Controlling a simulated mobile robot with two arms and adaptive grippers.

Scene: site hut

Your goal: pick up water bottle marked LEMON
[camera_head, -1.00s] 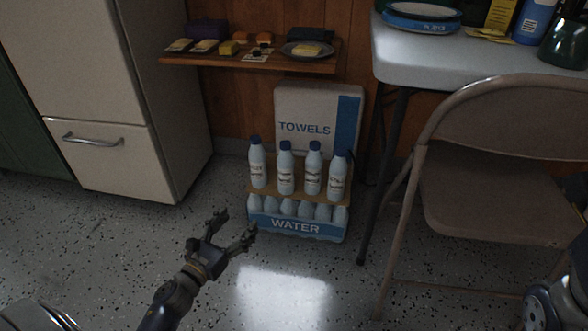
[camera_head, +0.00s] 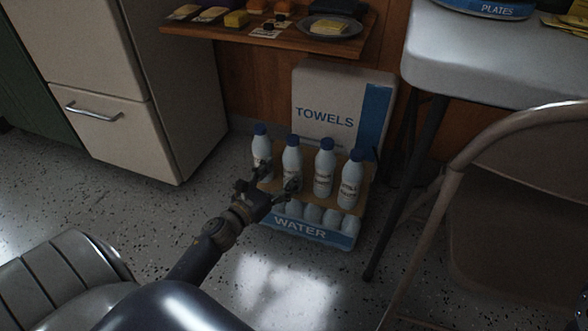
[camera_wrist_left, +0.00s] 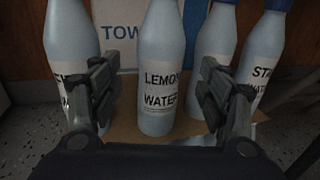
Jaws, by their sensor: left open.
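The bottle marked LEMON WATER (camera_wrist_left: 160,60) stands upright in the middle of the left wrist view, between my fingers and a little beyond them. In the head view it is the second bottle from the left (camera_head: 292,158), pale with a blue cap. My left gripper (camera_head: 268,186) is open and empty, in front of the two left bottles. Its two fingers also show in the left wrist view (camera_wrist_left: 160,88), spread to either side of the LEMON bottle with gaps. My right gripper is not in view.
Other upright bottles stand close by: one to the left (camera_wrist_left: 66,60) and two to the right (camera_wrist_left: 215,45), (camera_wrist_left: 262,60). They stand on a WATER case (camera_head: 300,229). A TOWELS box (camera_head: 328,108) is behind, a shelf (camera_head: 230,32) above, a table (camera_head: 490,60) and chair (camera_head: 520,150) at right.

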